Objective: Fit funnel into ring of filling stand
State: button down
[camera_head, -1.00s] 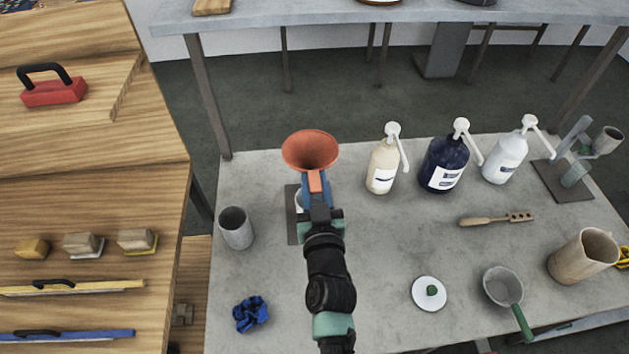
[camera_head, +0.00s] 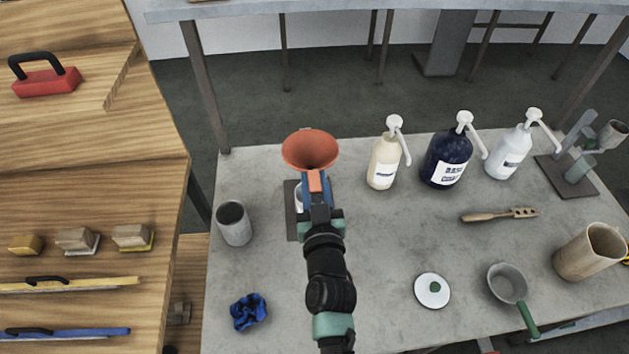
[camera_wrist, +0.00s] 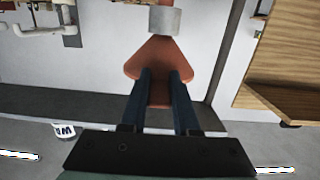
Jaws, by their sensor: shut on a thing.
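The orange funnel (camera_head: 309,149) is held mouth up at the far side of my gripper (camera_head: 315,188). My gripper is shut on it, and both blue fingers meet it in the wrist view (camera_wrist: 157,95), which looks upside down. There, the funnel (camera_wrist: 158,62) narrows to a short grey cylinder (camera_wrist: 165,19), with a bit of orange beyond it. This cylinder seems to surround the spout, but I cannot tell how deep it sits. A dark base plate (camera_head: 291,215) with a whitish vessel lies under my gripper, mostly hidden. The funnel hides any ring there in the head view.
A grey cup (camera_head: 234,223) and a blue cloth (camera_head: 248,312) are left of my arm. Cream (camera_head: 381,170), dark blue (camera_head: 443,165) and white (camera_head: 507,155) pump bottles stand right. Another stand with a grey cup-like holder (camera_head: 611,135) is far right.

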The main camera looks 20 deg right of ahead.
jog(key=shift+f, duration=0.2)
jog(key=c, duration=0.6)
grip_release()
jog(key=shift+b+v, duration=1.85)
jog(key=shift+v, duration=4.7)
jog(key=shift+w+r, duration=0.1)
jog(key=shift+r, duration=0.05)
